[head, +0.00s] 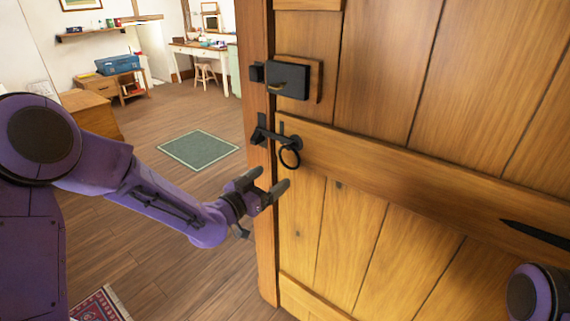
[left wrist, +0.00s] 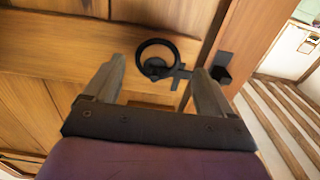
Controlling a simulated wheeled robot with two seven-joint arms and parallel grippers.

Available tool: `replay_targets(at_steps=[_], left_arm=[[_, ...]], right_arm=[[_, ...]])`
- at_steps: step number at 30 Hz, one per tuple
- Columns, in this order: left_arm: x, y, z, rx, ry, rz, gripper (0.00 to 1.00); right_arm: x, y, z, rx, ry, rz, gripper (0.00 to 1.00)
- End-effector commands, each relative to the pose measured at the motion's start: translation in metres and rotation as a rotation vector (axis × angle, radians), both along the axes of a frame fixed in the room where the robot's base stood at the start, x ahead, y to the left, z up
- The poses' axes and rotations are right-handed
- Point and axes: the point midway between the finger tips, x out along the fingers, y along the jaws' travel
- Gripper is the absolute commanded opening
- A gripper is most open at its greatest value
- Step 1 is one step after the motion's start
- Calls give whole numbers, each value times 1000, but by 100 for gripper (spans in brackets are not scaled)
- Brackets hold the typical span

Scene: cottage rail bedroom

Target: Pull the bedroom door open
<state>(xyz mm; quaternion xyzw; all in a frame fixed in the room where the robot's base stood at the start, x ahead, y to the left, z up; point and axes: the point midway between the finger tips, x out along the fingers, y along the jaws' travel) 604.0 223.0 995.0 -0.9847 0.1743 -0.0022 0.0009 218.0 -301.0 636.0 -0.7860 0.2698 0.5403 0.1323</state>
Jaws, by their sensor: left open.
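The wooden bedroom door (head: 385,190) fills the right of the head view, close in front of me. Its black ring handle (head: 290,156) hangs from a latch bar (head: 275,138) near the door's left edge. Above it sits a black box lock (head: 288,80). My left gripper (head: 272,182) is open and empty, just below and left of the ring, apart from it in the head view. In the left wrist view the ring (left wrist: 157,55) shows between and beyond the two open fingertips (left wrist: 160,72).
The door frame post (head: 258,160) stands along the door's left edge. Beyond it is a room with a green mat (head: 198,150), a wooden chest (head: 92,110), a desk (head: 200,48) and a stool (head: 205,72). The floor between is clear. A patterned rug (head: 100,305) lies lower left.

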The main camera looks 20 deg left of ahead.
Motion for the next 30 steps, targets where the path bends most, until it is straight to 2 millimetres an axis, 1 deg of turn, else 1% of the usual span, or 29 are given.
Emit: replay_targets(at_steps=[1, 3, 6, 9, 13, 20, 23, 24, 26, 27, 30], left_arm=[[11, -4, 2, 3, 1, 0, 84], [26, -9, 2, 1, 2, 1, 84], [45, -17, 1, 1, 2, 1, 84], [59, -21, 1, 0, 2, 3, 84], [68, -25, 0, -1, 4, 1, 84], [69, -25, -1, -2, 3, 2, 84], [69, -25, -1, -2, 4, 2, 55], [69, -25, -1, -2, 4, 2, 42], [69, -25, -1, -2, 4, 2, 22], [69, -25, -1, -2, 4, 2, 18], [69, -24, -1, 2, 2, 2, 18]], right_arm=[[0, 0, 6, 0, 0, 0, 52], [0, 0, 10, 0, 0, 0, 52], [0, 0, 15, 0, 0, 0, 52], [0, 0, 18, 0, 0, 0, 52], [0, 0, 19, 0, 0, 0, 52], [0, 0, 18, 0, 0, 0, 52], [0, 0, 18, 0, 0, 0, 52], [0, 0, 18, 0, 0, 0, 52], [0, 0, 18, 0, 0, 0, 52], [0, 0, 18, 0, 0, 0, 52], [0, 0, 18, 0, 0, 0, 52]])
